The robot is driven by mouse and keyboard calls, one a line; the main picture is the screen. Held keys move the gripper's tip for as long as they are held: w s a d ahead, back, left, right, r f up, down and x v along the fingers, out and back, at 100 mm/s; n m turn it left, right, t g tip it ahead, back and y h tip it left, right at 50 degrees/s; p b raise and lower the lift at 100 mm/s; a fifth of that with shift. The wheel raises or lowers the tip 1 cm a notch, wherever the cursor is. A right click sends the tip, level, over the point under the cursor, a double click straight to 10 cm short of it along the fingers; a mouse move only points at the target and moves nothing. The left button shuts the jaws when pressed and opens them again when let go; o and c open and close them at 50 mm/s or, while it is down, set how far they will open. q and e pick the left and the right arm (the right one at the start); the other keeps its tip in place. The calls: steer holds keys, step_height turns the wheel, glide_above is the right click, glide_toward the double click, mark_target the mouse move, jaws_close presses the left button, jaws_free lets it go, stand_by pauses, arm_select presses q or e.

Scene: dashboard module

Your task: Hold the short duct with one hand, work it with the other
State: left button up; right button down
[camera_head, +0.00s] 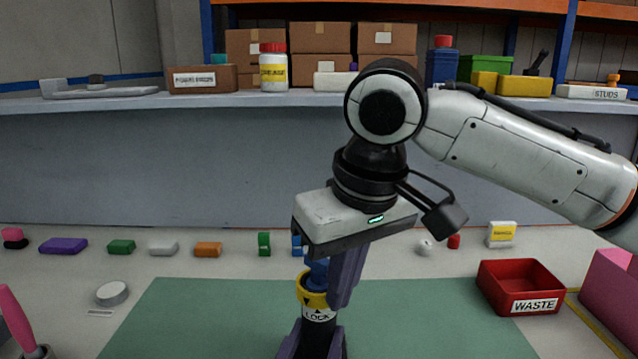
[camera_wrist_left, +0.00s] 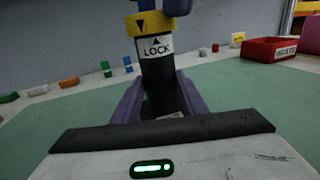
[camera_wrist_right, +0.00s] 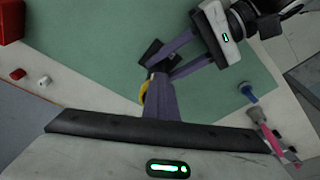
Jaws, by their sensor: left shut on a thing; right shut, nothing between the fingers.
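The short duct is an upright black tube with a white LOCK label (camera_head: 319,315) and a yellow ring (camera_head: 312,291) around its top. A blue piece (camera_head: 317,270) shows just above the ring, partly hidden. In the left wrist view, the ring's dark triangle (camera_wrist_left: 140,27) sits left of the label's triangle. My left gripper (camera_head: 312,343) is shut on the black tube (camera_wrist_left: 160,85) below the label. My right gripper (camera_head: 345,290) points down, its shut fingers empty beside the ring, to its right in the head view. Whether they touch the ring I cannot tell.
A green mat (camera_head: 210,320) lies beneath, clear on both sides. A red WASTE bin (camera_head: 520,285) stands right. Several small coloured blocks (camera_head: 121,247) line the back of the table. A pink-handled tool (camera_head: 15,318) stands at the left. A grey shelf (camera_head: 240,100) with boxes runs behind.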

steer(key=shift+w+d, duration=0.45)
steer(key=shift+d, duration=0.1)
steer(key=shift+w+d, duration=0.2)
steer(key=shift+w, duration=0.1)
stand_by(0.3)
steer(key=shift+s, duration=0.1)
steer(key=w+v, duration=0.1)
steer(key=v, duration=0.4)
steer(key=shift+s+r, duration=0.25)
steer(key=shift+r, duration=0.3)
